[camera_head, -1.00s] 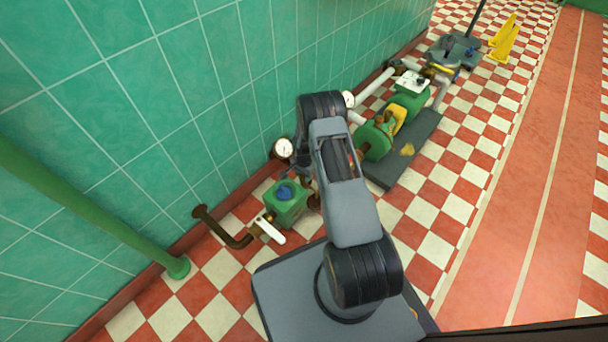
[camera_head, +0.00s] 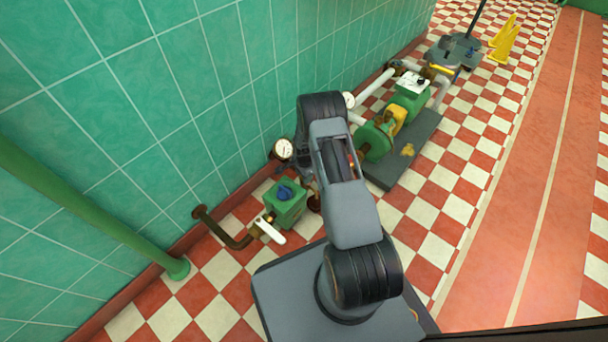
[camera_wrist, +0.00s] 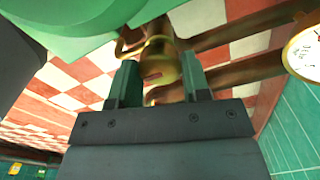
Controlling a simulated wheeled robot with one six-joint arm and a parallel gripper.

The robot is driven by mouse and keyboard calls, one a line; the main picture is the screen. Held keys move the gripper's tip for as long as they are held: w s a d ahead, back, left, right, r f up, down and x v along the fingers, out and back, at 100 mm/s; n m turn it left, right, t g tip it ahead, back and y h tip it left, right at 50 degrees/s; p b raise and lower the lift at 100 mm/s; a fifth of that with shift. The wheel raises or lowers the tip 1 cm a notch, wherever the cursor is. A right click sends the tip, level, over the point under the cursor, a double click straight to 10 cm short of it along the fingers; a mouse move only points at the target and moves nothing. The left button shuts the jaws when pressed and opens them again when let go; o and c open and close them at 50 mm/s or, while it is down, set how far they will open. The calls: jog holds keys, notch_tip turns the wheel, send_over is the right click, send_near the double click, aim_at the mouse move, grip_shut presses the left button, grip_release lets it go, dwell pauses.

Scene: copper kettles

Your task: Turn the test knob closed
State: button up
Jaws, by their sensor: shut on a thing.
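In the wrist view a rounded brass knob (camera_wrist: 158,62) with a dark reddish slot sits between the two dark fingers of my gripper (camera_wrist: 160,78). My gripper is shut on it. The knob is beside brown pipes, under a green body (camera_wrist: 70,20). In the head view my arm hides my gripper and the knob. I cannot read from the slot how far the knob is turned.
A white-faced gauge (camera_head: 283,148) stands by the wall and shows close by in the wrist view (camera_wrist: 304,50). A green box (camera_head: 287,205) with a blue handle and a white lever (camera_head: 269,231) are left of my arm. A green pump (camera_head: 374,138) stands behind.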

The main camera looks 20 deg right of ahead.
jog(key=shift+w, duration=0.1)
jog(key=o, duration=0.9)
jog(key=shift+o, duration=0.2)
notch_tip(320, 180, up, 14)
jog(key=p, duration=0.5)
